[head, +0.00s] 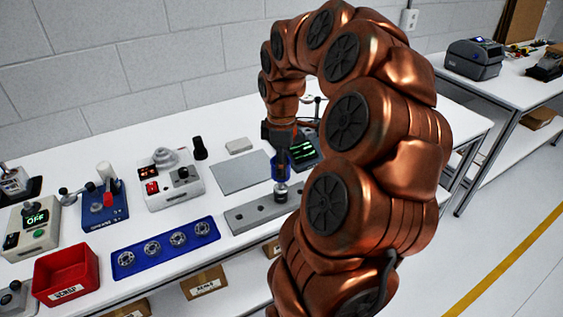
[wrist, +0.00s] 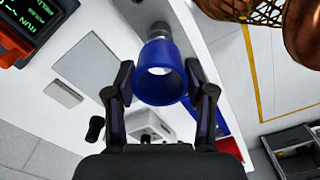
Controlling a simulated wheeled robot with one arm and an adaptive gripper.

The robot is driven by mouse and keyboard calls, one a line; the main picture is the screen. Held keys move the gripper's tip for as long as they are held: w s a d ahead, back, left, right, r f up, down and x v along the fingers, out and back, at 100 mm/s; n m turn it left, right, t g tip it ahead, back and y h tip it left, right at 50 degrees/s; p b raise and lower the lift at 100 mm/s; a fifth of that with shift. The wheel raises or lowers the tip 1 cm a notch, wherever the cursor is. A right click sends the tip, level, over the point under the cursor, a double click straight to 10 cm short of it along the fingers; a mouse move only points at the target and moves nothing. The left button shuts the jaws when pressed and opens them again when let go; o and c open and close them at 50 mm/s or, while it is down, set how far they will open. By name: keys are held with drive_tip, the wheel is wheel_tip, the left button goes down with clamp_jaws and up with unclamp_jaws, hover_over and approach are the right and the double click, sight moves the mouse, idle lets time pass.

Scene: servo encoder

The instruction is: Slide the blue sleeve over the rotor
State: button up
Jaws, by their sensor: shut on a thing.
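The blue sleeve (head: 281,171) is a short open tube, held upright by my gripper (head: 280,158) over the grey fixture block. In the wrist view my gripper (wrist: 159,84) has one finger on each side of the sleeve (wrist: 158,90), and its open end faces the camera. The rotor (head: 281,190) is a small metal cylinder standing on the block, just under the sleeve. It also shows beyond the sleeve in the wrist view (wrist: 159,31). I cannot tell whether the sleeve's lower edge touches or surrounds the rotor's top.
The grey fixture block (head: 250,215) has several holes. A blue tray (head: 191,236) with several metal rings lies left of it, and a red bin (head: 66,276) farther left. A flat grey plate (head: 240,175) lies behind the block. A device with a green display (head: 302,151) stands close to my gripper.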

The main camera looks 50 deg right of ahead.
drive_tip(key=shift+f+b, duration=0.45)
drive_tip(key=shift+f, duration=0.2)
drive_tip(key=shift+f, duration=0.4)
drive_tip(key=shift+f+b, duration=0.4)
drive_tip(key=shift+b, duration=0.1)
drive_tip(key=shift+f+b, duration=0.3)
drive_tip(key=shift+f, duration=0.1)
drive_tip(key=shift+f+b, duration=0.45)
drive_tip(key=shift+f, duration=0.25)
drive_tip(key=shift+f, duration=0.15)
drive_tip(key=o, duration=1)
drive_tip(key=shift+c, duration=0.2)
